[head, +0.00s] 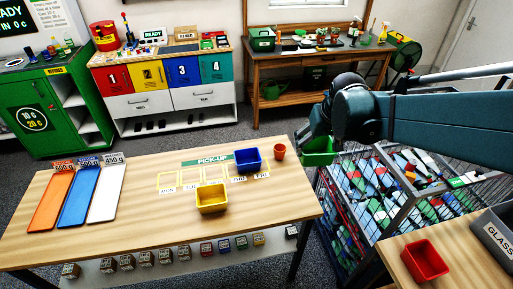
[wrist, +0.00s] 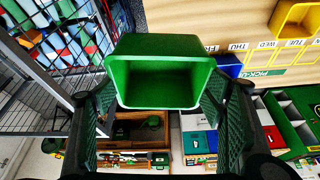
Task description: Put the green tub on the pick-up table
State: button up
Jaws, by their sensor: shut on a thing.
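My gripper (head: 318,137) is shut on the green tub (head: 319,158), just off the right edge of the pick-up table (head: 130,222) and above the wire cage. In the wrist view, the green tub (wrist: 157,47) sits between the two fingers of my gripper (wrist: 160,98), with its open, empty-looking inside facing the camera. The table has a green PICK-UP label and yellow outlined squares with day names. A blue tub (head: 248,165) stands near the THU and FRI labels. A yellow tub (head: 211,203) stands nearer the table's front.
A red cup (head: 279,152) stands near the table's right edge. Orange, blue and white strips (head: 105,192) lie at the left. The wire cage (head: 365,190) holds loose coloured pieces. A red tub (head: 425,261) stands on another table at the right, beside a grey GLASS bin (head: 492,235).

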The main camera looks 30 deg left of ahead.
jog(key=s+a+n, duration=0.2)
jog(key=s+a, duration=0.2)
jog(key=a, duration=0.4)
notch_tip(320, 180, down, 13)
jog(key=shift+d+y+p, duration=0.15)
jog(key=shift+y+p, duration=0.15)
jog(key=shift+f+b, duration=0.3)
jog(key=shift+f, duration=2.55)
jog(key=shift+f, duration=2.1)
jog(key=shift+f+b, duration=0.15)
jog(key=shift+b, duration=0.2)
